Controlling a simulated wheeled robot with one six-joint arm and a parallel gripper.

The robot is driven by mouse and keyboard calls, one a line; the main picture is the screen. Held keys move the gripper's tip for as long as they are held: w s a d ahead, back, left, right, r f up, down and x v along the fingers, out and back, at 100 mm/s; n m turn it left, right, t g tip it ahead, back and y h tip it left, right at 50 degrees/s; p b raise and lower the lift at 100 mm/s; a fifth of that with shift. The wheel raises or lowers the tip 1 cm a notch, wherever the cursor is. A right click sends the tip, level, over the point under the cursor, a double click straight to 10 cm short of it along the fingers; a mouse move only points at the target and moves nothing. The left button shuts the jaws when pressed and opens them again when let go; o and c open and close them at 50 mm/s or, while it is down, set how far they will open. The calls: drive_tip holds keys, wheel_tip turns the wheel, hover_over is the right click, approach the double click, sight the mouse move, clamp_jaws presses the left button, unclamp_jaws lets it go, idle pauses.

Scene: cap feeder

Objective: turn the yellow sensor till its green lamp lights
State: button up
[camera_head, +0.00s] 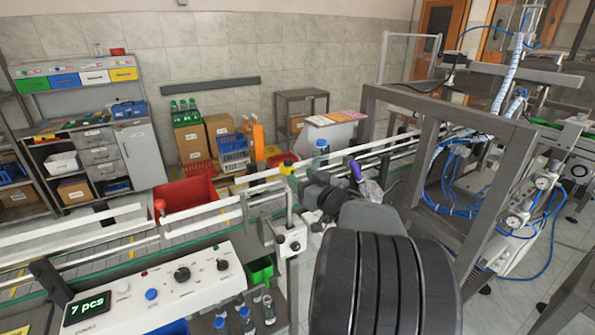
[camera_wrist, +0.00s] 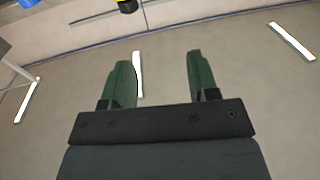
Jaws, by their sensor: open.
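My gripper (camera_wrist: 163,60) is open in the wrist view, with its two dark green fingers apart and nothing between them. A small yellow and black piece, seemingly the yellow sensor (camera_wrist: 127,5), is cut off by the top edge of that view, ahead of the fingers and left of their middle. In the head view a small yellow thing, likely the same sensor (camera_head: 289,158), shows by the conveyor rail, just beyond my dark wrist. Its lamp cannot be made out in either view.
The conveyor rails (camera_head: 225,205) run across the head view, with a red bin (camera_head: 185,194) beside them. A control panel (camera_head: 155,284) reading "7 pcs" stands at the front left. A grey machine frame (camera_head: 484,205) stands right of my arm. Below my fingers is floor with white stripes.

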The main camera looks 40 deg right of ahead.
sight(290, 164)
drive_tip(key=w+d+h+p, duration=0.1)
drive_tip(key=w, duration=0.3)
drive_tip(key=w+d+f+m+h, duration=0.1)
drive_tip(key=w, duration=0.3)
drive_tip(key=w+d+f+m+h+p, duration=0.1)
drive_tip(key=w+d, duration=0.1)
drive_tip(key=w, duration=0.2)
drive_tip(key=shift+w+d+g+p, duration=0.1)
drive_tip(key=shift+w+g+p, duration=0.25)
drive_tip(key=shift+w+g, duration=0.05)
drive_tip(key=shift+c, duration=0.3)
